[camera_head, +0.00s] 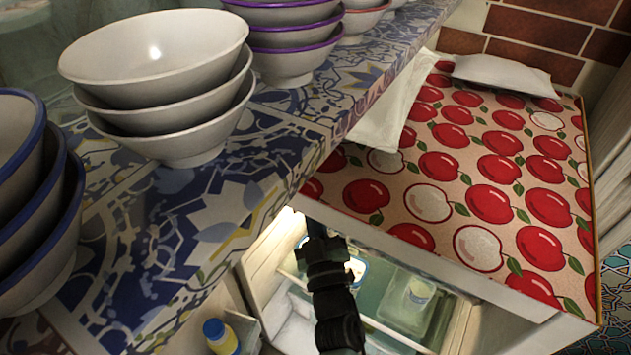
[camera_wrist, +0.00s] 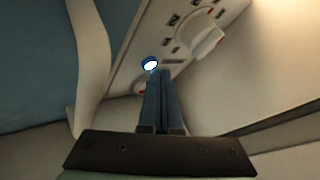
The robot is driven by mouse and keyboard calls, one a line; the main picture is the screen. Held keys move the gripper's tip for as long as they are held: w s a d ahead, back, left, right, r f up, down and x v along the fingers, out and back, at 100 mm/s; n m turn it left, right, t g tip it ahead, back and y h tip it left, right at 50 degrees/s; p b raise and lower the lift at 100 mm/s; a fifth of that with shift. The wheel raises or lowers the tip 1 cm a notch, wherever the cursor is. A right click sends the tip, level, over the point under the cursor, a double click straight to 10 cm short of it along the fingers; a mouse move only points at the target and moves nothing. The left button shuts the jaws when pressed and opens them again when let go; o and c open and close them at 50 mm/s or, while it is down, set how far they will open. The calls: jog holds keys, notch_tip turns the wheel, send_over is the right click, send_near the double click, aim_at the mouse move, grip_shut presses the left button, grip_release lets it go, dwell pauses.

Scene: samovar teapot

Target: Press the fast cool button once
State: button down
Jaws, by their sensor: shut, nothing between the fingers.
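In the wrist view, my gripper (camera_wrist: 161,76) has its two dark blue fingers together with nothing between them. Just past the fingertips is a small round button with a blue rim and bright white middle (camera_wrist: 150,64), on a white control panel (camera_wrist: 160,30). The fingertips look very close to it; I cannot tell whether they touch. I see no readable label naming it. A small reddish part (camera_wrist: 140,88) shows left of the fingers, partly hidden. In the head view, my dark arm reaches down into the open, lit fridge (camera_head: 262,262); the panel does not show there.
A white dial knob (camera_wrist: 208,43) with markings sits on the panel, right of the button. In the head view, stacked bowls (camera_head: 160,60) stand on the patterned counter (camera_head: 220,215). The fridge's apple-patterned top (camera_head: 450,195) lies right. A blue-capped bottle (camera_head: 220,338) and clear bins (camera_head: 405,305) are below.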

jog(key=shift+s+a, duration=0.25)
jog(key=shift+s, duration=0.05)
jog(key=shift+s+a+b, duration=0.25)
jog(key=shift+s+a, duration=0.5)
jog(key=shift+s, duration=0.3)
jog(key=shift+s+a+b, duration=0.25)
jog(key=shift+s+a, duration=0.45)
jog(key=shift+s, duration=0.3)
